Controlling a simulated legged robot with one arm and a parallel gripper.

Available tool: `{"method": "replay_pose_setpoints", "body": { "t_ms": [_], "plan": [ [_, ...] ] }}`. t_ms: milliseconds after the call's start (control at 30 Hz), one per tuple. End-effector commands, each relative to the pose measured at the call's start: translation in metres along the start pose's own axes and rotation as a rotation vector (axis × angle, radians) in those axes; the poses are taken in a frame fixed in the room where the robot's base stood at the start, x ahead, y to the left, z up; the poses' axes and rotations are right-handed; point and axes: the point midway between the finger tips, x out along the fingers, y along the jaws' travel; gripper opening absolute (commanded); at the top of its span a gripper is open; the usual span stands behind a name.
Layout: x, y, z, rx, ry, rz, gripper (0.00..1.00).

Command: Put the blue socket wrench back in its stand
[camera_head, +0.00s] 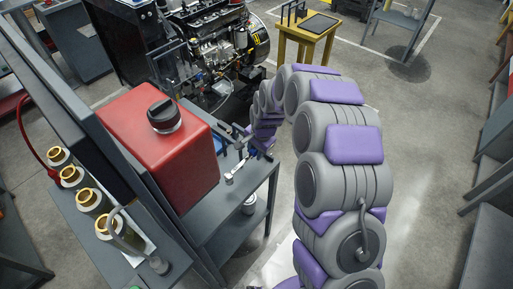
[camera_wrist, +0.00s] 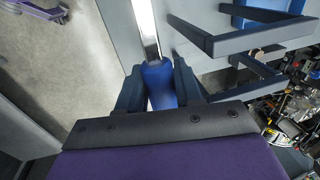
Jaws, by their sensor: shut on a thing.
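The blue socket wrench has a blue handle (camera_wrist: 160,86) and a bright metal shaft (camera_wrist: 145,25). My gripper (camera_wrist: 160,80) is shut on the blue handle, with one dark finger on each side. The shaft points away from the gripper, over the grey shelf top. In the head view my gripper (camera_head: 262,147) is low over the grey shelf beside the red box, and the wrench's silver end (camera_head: 234,174) sticks out toward the lower left. A dark forked bracket (camera_wrist: 262,35), which looks like the stand, is right of the wrench and apart from it. No other tool clearly shows in it.
A red box (camera_head: 160,140) with a black cap stands left of the wrench. Several gold-topped cylinders (camera_head: 88,197) line the shelf at the far left. A diesel engine (camera_head: 215,45) and a yellow table (camera_head: 306,28) are behind. Open floor (camera_head: 425,150) lies to the right.

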Motion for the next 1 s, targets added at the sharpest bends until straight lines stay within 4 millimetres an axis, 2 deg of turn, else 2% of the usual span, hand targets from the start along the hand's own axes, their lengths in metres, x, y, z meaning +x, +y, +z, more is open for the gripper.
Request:
{"method": "replay_pose_setpoints", "body": {
  "t_ms": [600,1000],
  "plan": [
    [0.048,0.009,-0.001,0.0,0.001,-0.002,0.0],
    [0.057,0.012,-0.001,0.0,0.001,-0.002,0.0]
  ]
}}
